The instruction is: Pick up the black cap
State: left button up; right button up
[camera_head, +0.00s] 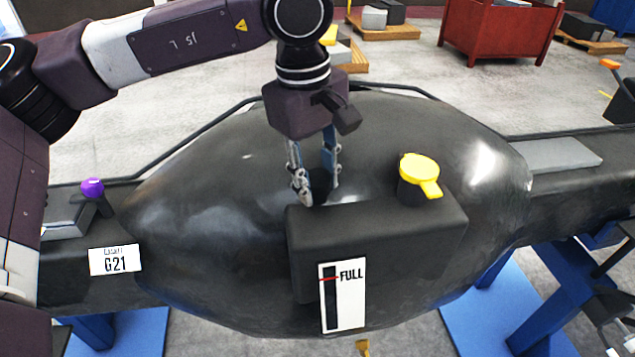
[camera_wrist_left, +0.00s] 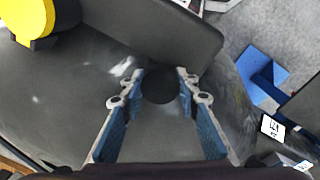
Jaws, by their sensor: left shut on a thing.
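The black cap (camera_wrist_left: 160,86) is a small dark round piece between the fingertips of my left gripper (camera_wrist_left: 159,87) in the wrist view. In the head view my left gripper (camera_head: 319,188) points down, its blue-padded fingers on either side of the dark cap (camera_head: 321,187), just behind the black box. The cap is partly hidden by the fingers and blends into the dark casting. I cannot tell whether it touches the surface below.
The large black casting (camera_head: 220,240) lies across blue supports. Its black box (camera_head: 390,240) carries a yellow cap (camera_head: 419,170) and a FULL gauge (camera_head: 342,296). A purple knob (camera_head: 92,187) stands at left, near a G21 plate (camera_head: 115,260). A red crate (camera_head: 500,30) is behind.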

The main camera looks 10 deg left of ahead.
aim_at(318, 177)
pick_arm(q)
jog(key=shift+c, duration=0.7)
pick_arm(e)
jog(key=shift+w, duration=0.1)
pick_arm(q)
jog(key=shift+r, duration=0.1)
pick_arm(e)
jog(key=shift+w, duration=0.1)
